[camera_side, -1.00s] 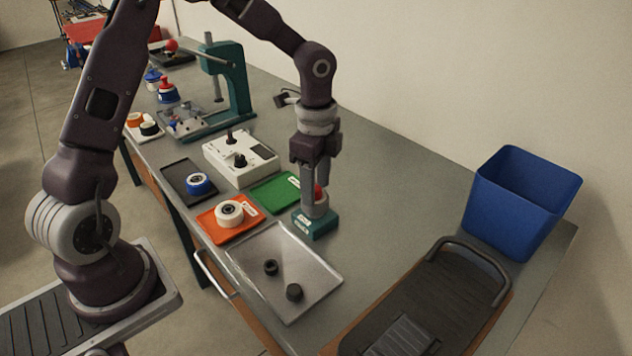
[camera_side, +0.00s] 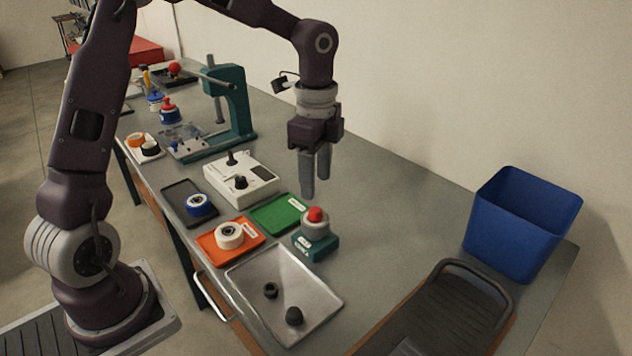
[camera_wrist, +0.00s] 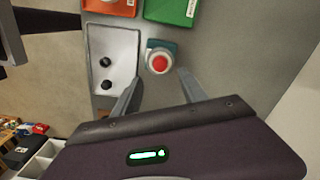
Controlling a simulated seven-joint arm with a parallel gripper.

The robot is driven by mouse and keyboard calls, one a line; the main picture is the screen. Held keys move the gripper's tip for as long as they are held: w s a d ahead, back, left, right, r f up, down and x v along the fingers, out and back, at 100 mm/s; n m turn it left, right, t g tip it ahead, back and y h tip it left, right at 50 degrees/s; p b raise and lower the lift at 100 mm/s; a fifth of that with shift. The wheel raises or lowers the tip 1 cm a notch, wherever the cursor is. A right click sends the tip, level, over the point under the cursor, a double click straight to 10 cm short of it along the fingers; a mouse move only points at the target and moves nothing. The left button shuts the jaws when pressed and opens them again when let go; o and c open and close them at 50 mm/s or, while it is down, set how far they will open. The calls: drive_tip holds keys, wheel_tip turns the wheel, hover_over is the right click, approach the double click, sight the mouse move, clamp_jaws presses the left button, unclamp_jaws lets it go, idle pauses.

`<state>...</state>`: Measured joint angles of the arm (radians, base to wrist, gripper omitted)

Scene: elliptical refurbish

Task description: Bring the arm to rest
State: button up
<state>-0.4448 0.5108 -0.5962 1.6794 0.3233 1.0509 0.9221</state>
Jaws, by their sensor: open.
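My gripper (camera_side: 315,188) is open and empty, in the air above the bench. It hangs above and slightly behind a red push button on a teal base (camera_side: 316,240), apart from it. In the wrist view my two fingers (camera_wrist: 158,85) are spread, and the button (camera_wrist: 160,62) sits just beyond and between their tips. My arm reaches over the bench from the left.
A metal tray (camera_side: 250,268) with two dark knobs lies in front of the button. Orange (camera_side: 212,247) and green (camera_side: 270,217) trays, a white tester box (camera_side: 258,186) and a teal press (camera_side: 240,105) stand left. A blue bin (camera_side: 520,225) stands right. The bench between the button and bin is clear.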

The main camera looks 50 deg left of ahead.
drive_tip(key=s+d+r+n+t, duration=0.1)
drive_tip(key=s+r+n, duration=0.3)
drive_tip(key=s, duration=0.7)
drive_tip(key=s+d+r+n+t, duration=0.1)
drive_tip(key=s+r+n+t, duration=0.3)
drive_tip(key=s+n, duration=0.5)
drive_tip(key=s+r, duration=0.1)
drive_tip(key=s, duration=0.2)
drive_tip(key=shift+s+t, duration=0.2)
drive_tip(key=shift+t, duration=0.1)
